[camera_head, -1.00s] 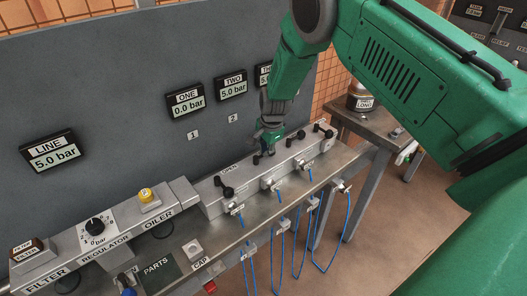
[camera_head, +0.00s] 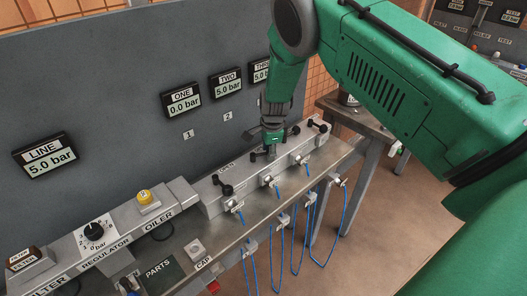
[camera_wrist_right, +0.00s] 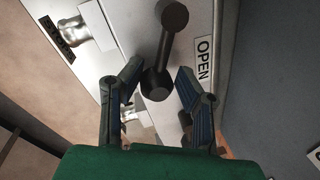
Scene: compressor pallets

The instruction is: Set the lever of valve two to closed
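The valve block (camera_head: 205,194) runs along the bench, with black levers on top. The left lever (camera_head: 225,188) and the far right lever (camera_head: 319,124) are clear of my arm. My right gripper (camera_head: 271,150) is down at the middle lever, which it largely hides. In the wrist view, a black lever (camera_wrist_right: 167,45) with round ends lies beside an OPEN label (camera_wrist_right: 202,60). My right gripper (camera_wrist_right: 160,72) is open there, one finger on each side of the lever's near end, with gaps visible. Gauge TWO (camera_head: 225,82) reads 5.0 bar. My left gripper is not in view.
Gauge ONE (camera_head: 182,101) reads 0.0 bar and LINE (camera_head: 45,156) reads 5.0 bar. The regulator (camera_head: 97,233) and oiler (camera_head: 150,202) stand left of the block. Blue hoses (camera_head: 293,240) hang at the bench front. A side table (camera_head: 365,125) stands at right.

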